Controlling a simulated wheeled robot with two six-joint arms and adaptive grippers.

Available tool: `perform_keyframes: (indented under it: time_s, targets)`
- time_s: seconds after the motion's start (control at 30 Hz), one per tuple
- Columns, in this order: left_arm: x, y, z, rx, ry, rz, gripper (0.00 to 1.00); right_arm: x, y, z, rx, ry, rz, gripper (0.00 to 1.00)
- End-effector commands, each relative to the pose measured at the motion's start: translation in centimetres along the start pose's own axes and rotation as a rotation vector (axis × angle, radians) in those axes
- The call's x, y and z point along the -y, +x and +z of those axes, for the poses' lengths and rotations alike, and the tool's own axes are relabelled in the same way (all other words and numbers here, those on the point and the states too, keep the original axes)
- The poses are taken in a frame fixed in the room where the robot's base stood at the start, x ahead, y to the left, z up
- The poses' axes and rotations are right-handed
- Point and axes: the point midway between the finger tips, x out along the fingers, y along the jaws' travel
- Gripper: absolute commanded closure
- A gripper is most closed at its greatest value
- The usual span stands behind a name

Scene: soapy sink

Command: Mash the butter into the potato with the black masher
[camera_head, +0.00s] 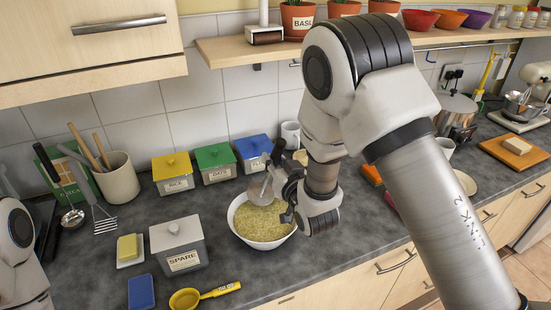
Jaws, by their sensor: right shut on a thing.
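A white bowl (286,239) holding yellowish potato (259,222) stands on the dark worktop, near the front edge. My right gripper (287,203) is at the bowl's right rim, shut on what looks like the black masher (277,152). Its dark handle points up, and a round grey head (260,191) shows at the bowl's back rim. My fingers hide part of it, and I cannot tell whether the head touches the potato. A yellow block of butter (127,247) sits on a small white dish at the left. My left arm shows at the left edge, but its gripper is out of view.
A grey SPARE canister (180,245) stands left of the bowl; yellow (174,175), green (215,165) and blue (253,153) canisters stand behind. A yellow scoop (205,294) and blue sponge (141,292) lie in front. A utensil crock (118,179) stands back left.

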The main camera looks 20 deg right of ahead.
Motion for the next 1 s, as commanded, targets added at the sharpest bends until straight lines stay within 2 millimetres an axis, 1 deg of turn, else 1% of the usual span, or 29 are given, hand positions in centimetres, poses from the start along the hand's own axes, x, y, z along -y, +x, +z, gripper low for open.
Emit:
perform_keyframes:
  time_s: [0.03,0.5,0.67,1.0]
  targets:
    - [0.0,0.9,0.0,0.000,0.000,0.000,0.60,-0.1,0.1,0.9,0.000,0.000,0.000,1.00]
    - [0.0,4.6,0.0,0.000,0.000,0.000,0.60,-0.1,0.0,5.3,0.001,0.000,0.000,1.00]
    - [0.0,5.1,0.0,0.000,0.000,0.000,0.60,-0.1,0.0,5.9,0.001,0.000,0.001,1.00]
    - [0.0,5.0,0.0,0.000,0.000,0.000,0.60,0.0,0.0,5.9,0.000,0.001,0.001,1.00]
